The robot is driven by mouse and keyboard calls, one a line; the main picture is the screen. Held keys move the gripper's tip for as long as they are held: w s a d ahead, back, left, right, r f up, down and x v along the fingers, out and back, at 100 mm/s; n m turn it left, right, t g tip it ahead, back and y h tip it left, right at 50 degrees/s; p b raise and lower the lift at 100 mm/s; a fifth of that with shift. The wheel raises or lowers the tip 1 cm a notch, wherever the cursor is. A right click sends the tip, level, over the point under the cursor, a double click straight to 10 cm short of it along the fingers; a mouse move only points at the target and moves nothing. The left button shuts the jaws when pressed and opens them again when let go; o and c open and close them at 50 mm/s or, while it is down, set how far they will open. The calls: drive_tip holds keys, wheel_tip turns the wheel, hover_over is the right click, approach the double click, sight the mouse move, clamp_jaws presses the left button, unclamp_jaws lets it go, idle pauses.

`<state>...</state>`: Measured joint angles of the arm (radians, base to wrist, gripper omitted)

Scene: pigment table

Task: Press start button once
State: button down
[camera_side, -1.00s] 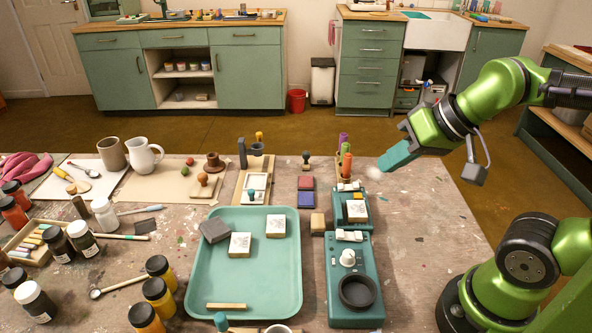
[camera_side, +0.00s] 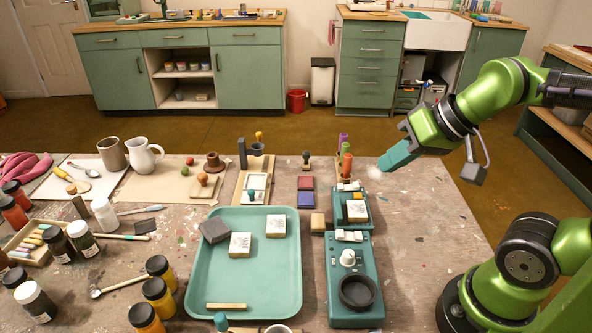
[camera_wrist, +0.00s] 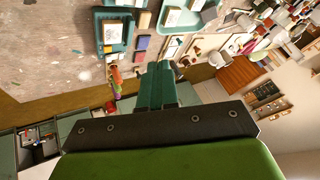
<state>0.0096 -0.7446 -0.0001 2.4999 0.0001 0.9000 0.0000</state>
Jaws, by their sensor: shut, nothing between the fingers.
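Two teal devices stand on the table right of the tray in the side view. The front device (camera_side: 340,301) has a white knob (camera_side: 348,258), a dark round ring (camera_side: 357,291) and small white keys (camera_side: 349,236) along its far edge. The rear device (camera_side: 361,221) carries a pale block (camera_side: 357,210) and has small white keys (camera_side: 349,186) at its far edge. It is too small to tell which key is the start button. My green gripper (camera_side: 386,164) is shut and empty, above the table's far right part, apart from both devices. It also shows in the wrist view (camera_wrist: 160,70).
Upright coloured sticks (camera_side: 345,160) stand close left of my gripper. A teal tray (camera_side: 208,280) with blocks lies left of the devices. Jars (camera_side: 159,296) crowd the left. The table's right side is clear.

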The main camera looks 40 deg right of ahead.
wheel_tip(320, 180, down, 4)
drive_tip(key=w+d+m+g, duration=0.2)
drive_tip(key=d+m, duration=0.1)
drive_tip(key=m+t+y, duration=0.2)
drive_tip(key=m+t, duration=0.1)
drive_tip(key=m, duration=1.2)
hover_over(362, 196)
wheel_tip(362, 196, down, 6)
drive_tip(key=shift+a+n, duration=0.1)
drive_tip(key=shift+n, duration=0.2)
drive_tip(key=shift+f, duration=4.4)
drive_tip(key=shift+f, duration=0.4)
